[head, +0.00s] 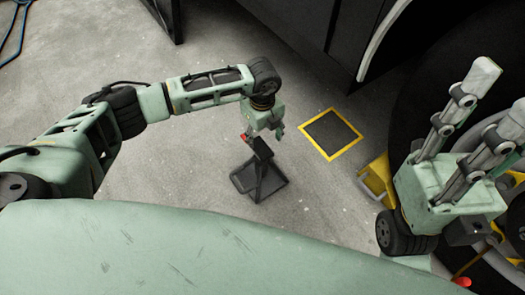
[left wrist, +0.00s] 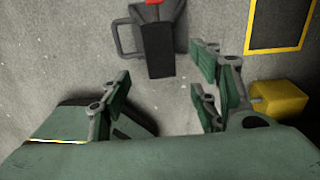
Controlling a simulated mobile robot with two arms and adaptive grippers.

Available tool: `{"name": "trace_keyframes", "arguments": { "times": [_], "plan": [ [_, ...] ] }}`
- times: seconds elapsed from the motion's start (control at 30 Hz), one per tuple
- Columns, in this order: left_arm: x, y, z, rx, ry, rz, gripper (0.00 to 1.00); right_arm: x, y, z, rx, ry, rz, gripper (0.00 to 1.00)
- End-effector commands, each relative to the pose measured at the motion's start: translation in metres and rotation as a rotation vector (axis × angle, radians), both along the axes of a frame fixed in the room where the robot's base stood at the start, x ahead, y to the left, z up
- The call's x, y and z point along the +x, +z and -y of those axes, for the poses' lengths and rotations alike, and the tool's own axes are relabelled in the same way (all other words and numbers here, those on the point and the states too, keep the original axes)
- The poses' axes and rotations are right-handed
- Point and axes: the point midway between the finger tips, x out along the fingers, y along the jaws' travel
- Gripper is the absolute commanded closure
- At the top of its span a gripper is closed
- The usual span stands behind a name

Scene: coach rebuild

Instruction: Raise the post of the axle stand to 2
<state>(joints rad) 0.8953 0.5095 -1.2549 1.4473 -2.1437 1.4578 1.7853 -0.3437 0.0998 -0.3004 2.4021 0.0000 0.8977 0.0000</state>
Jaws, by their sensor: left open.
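The black axle stand (head: 262,182) stands on the concrete floor in the middle of the head view, with a dark base frame and an upright post. A red part (head: 245,138) shows near its top. My left gripper (head: 264,126) is open and empty, near the top of the stand. In the left wrist view, the stand's dark post (left wrist: 158,50) lies beyond my spread green fingers (left wrist: 160,85), with a loop at its left and the red part at the top edge. The post is not between the fingertips. No number mark is readable.
A yellow-bordered dark square (head: 331,134) is on the floor right of the stand. A yellow block (head: 377,180) sits farther right, beside my right arm. A dark vehicle body and large wheel fill the upper right. Floor left of the stand is clear.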

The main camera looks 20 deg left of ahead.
Motion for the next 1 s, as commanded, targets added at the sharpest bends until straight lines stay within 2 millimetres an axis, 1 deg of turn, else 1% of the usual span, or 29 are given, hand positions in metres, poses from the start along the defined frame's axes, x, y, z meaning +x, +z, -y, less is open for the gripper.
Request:
{"name": "trace_keyframes", "arguments": {
  "times": [0.03, 0.13, 0.3, 0.4, 0.53, 0.83, 1.0],
  "plan": [
    [0.0, -0.009, 0.0, 0.003, 0.001, 0.0, 0.44, -0.001, -0.003, 0.0, 0.001, 0.0, 0.008, 0.6],
    [-0.001, -0.025, 0.0, 0.002, 0.001, -0.002, 0.44, 0.001, -0.006, 0.0, -0.001, -0.001, 0.018, 0.6],
    [-0.001, -0.054, 0.0, 0.0, 0.001, -0.002, 0.44, 0.004, 0.0, -0.002, -0.005, -0.004, 0.062, 0.6],
    [-0.001, -0.064, 0.001, -0.002, 0.0, -0.001, 0.44, 0.005, 0.003, -0.003, -0.007, -0.005, 0.079, 0.6],
    [0.0, -0.072, 0.001, -0.002, 0.0, 0.0, 0.44, 0.006, 0.006, -0.003, -0.008, -0.006, 0.092, 0.6],
    [0.0, -0.073, 0.001, -0.003, -0.001, -0.001, 0.44, 0.006, 0.008, -0.004, -0.01, -0.005, 0.095, 0.6],
    [-0.001, -0.073, 0.001, -0.003, 0.0, -0.001, 0.59, 0.006, 0.008, -0.004, -0.01, -0.005, 0.094, 0.6]
  ]
}}
